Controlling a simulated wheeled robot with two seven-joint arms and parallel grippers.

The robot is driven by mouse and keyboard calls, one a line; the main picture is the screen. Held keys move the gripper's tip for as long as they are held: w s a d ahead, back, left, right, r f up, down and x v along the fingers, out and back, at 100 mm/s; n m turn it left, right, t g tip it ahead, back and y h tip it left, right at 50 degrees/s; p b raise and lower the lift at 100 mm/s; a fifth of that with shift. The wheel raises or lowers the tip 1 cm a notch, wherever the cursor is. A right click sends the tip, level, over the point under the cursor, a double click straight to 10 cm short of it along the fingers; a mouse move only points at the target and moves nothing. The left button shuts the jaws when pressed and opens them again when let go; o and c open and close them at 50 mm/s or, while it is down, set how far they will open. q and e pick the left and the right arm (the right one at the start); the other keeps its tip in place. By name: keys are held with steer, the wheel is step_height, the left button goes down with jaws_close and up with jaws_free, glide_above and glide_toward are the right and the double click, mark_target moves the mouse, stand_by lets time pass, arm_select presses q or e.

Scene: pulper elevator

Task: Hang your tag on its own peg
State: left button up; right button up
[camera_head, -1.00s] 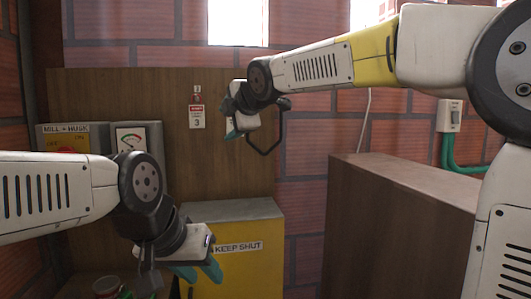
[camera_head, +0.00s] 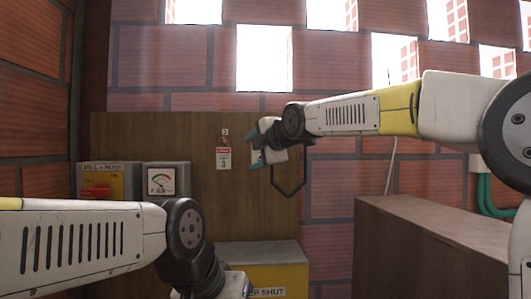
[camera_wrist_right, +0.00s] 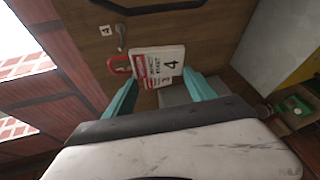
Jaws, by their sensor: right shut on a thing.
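My right gripper (camera_wrist_right: 160,95) is shut on a white and red tag (camera_wrist_right: 158,66) marked 4, with a red loop (camera_wrist_right: 120,65) at one end. A metal peg (camera_wrist_right: 121,37) with a small 4 label (camera_wrist_right: 106,30) is on the wooden board, close to the loop. The loop looks apart from the peg, though the depth gap is hard to judge. In the head view my right gripper (camera_head: 262,154) is at the board, right of a hanging tag marked 3 (camera_head: 223,158). My left gripper (camera_head: 236,286) is cut off at the bottom edge, its fingers out of sight.
The wooden board (camera_head: 190,210) is on the brick wall. A control box with a red knob (camera_head: 97,191) and a gauge box (camera_head: 165,181) are at left. A yellow box (camera_head: 282,277) stands below, a brown cabinet (camera_head: 430,235) at right.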

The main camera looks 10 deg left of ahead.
steer(key=shift+w+a+f, duration=0.25)
steer(key=shift+w, duration=0.7)
steer(key=shift+w+a+f, duration=0.2)
steer(key=shift+w+a, duration=0.1)
steer(key=shift+w, duration=0.6)
steer(key=shift+w+a+f, duration=0.25)
steer(key=shift+w, duration=0.7)
steer(key=o, duration=1.4)
